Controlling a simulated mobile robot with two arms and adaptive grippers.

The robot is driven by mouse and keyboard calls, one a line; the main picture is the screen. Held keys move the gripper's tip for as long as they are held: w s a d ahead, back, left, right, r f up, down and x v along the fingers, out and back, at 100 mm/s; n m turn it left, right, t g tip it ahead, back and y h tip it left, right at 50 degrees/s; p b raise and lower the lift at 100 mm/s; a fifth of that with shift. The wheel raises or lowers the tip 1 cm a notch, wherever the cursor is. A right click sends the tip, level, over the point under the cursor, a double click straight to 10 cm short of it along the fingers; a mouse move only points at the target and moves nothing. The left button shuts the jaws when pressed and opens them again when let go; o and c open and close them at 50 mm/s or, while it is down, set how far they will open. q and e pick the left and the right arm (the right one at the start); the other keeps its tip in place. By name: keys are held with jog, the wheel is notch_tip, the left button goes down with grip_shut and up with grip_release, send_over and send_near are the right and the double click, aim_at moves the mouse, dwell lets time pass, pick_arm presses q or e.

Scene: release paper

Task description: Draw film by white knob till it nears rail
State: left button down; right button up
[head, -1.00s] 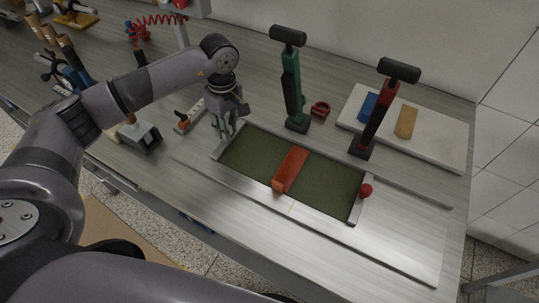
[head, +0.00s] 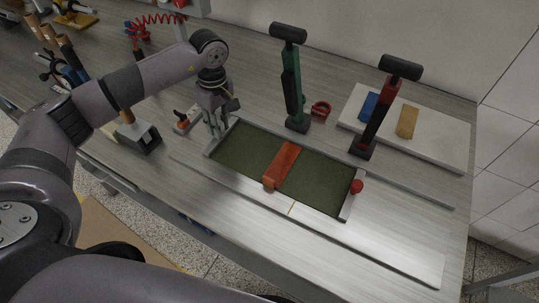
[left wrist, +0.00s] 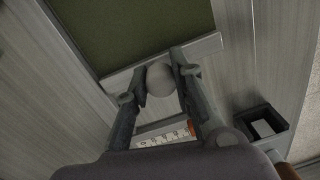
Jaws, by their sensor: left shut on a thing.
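The film (head: 240,155) is a dark green sheet with pale bars at both ends, lying between two long, low grey rails (head: 400,189). It also shows in the left wrist view (left wrist: 130,25). An orange-red block (head: 282,163) lies across the film. The white knob (left wrist: 161,79) is at the film's left end bar, hidden by my fingers in the head view. My left gripper (head: 214,131) is shut on this knob, one finger on each side. A red knob (head: 357,186) is on the right end bar. My right gripper is out of view.
A green-black upright tool (head: 292,90) and a red-black one (head: 377,115) stand behind the film. A white board (head: 440,135) lies at the back right. A grey-black box (head: 139,137) stands left of my gripper.

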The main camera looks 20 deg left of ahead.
pick_arm(q)
jog(key=shift+w+a+b, duration=0.2)
jog(key=shift+a+b, duration=0.2)
jog(key=shift+a, duration=1)
jog(key=shift+w+a+b, duration=0.15)
jog(key=shift+a+b, duration=0.2)
jog(key=shift+a, duration=0.8)
jog(key=shift+w+a+b, duration=0.15)
jog(key=shift+a+b, duration=0.2)
jog(key=shift+a, duration=0.8)
jog(key=shift+r, duration=0.1)
